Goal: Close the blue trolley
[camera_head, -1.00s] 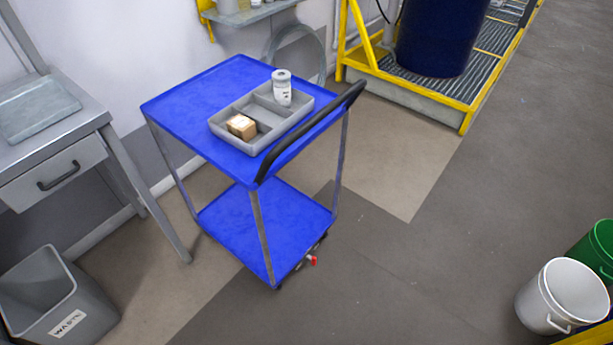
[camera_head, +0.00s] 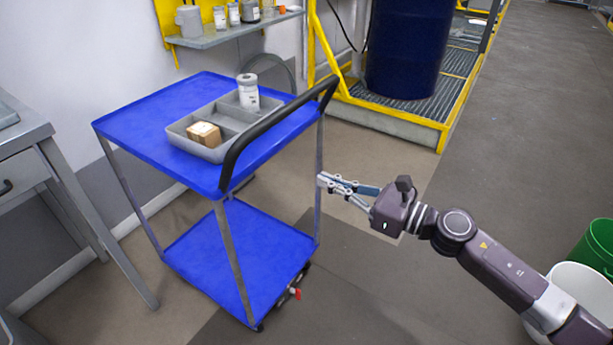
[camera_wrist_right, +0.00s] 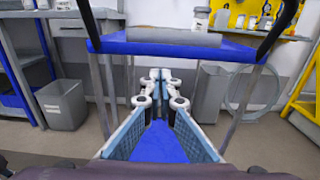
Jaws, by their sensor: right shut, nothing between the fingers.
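The blue trolley (camera_head: 150,118) stands left of centre in the head view. It has two blue shelves, grey legs and a black handle (camera_head: 275,128) along its right side. Its lower shelf (camera_head: 240,255) is empty. My right gripper (camera_head: 324,182) is just right of the trolley, below handle height, with its fingers pointing left. It is shut and empty; I cannot tell whether it touches the leg. In the wrist view the shut fingers (camera_wrist_right: 160,76) point in below the top shelf's blue edge (camera_wrist_right: 130,46). My left gripper is not in view.
A grey divided tray (camera_head: 222,125) on the trolley holds a small box (camera_head: 204,134) and a white jar (camera_head: 248,92). A red-tipped pedal (camera_head: 296,293) is low by a wheel. A steel table (camera_head: 25,135) stands left; a blue drum (camera_head: 405,50) stands behind.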

